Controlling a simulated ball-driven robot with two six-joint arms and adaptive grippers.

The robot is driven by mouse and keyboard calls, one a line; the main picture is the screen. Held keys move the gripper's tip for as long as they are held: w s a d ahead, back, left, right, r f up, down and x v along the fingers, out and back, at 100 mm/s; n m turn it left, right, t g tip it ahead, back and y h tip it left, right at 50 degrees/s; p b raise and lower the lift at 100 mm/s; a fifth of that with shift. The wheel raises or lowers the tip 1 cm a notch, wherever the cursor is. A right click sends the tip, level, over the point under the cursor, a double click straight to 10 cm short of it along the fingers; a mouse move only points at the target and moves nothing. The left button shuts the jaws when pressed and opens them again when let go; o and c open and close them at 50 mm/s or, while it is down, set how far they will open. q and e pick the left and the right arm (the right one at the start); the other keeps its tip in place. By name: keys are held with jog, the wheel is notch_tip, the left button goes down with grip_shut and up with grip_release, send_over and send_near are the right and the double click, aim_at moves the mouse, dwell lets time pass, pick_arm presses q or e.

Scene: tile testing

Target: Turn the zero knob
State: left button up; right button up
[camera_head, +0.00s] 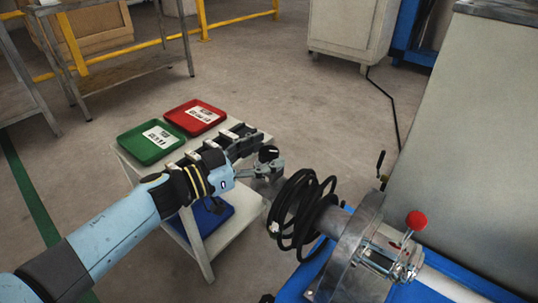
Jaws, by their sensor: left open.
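My left arm comes in from the lower left, and my left gripper (272,168) is open over the right end of a small table (250,212). A row of dark and grey blocks (207,150) stands along the table just behind my wrist. A small round black knob-like part (268,153) shows right at the gripper's fingers. I cannot tell whether it is the zero knob or whether the fingers touch it. My wrist hides part of the row. My right gripper is not in view.
A green tray (150,154) and a red tray (210,106) with labels lie on the table. A blue tray (205,226) is on its lower shelf. Black coiled cable (285,215) hangs close right of my gripper, beside a metal machine with a red ball handle (416,220).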

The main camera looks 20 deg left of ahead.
pick_arm(q)
jog(key=shift+x, duration=0.8)
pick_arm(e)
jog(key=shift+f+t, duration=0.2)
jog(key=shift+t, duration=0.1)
pick_arm(q)
jog(key=shift+c, duration=0.5)
jog(key=c, duration=1.2)
jog(key=shift+o, duration=0.2)
jog(key=shift+r+n+t+y+p, duration=0.25)
jog(key=shift+n+t+y+p, duration=0.2)
jog(key=shift+y+p, duration=0.2)
jog(key=shift+n+t+y+p, duration=0.35)
jog(key=shift+n+y+p, duration=0.1)
jog(key=shift+n, duration=0.1)
jog(key=shift+f+n+t+y, duration=0.15)
jog(key=shift+n+t+y, duration=0.15)
jog(key=shift+y, duration=0.3)
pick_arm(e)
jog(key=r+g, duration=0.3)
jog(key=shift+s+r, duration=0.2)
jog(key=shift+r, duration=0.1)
pick_arm(q)
jog(key=shift+s+f, duration=0.1)
jog(key=o, duration=1.3)
jog(key=shift+c, duration=0.2)
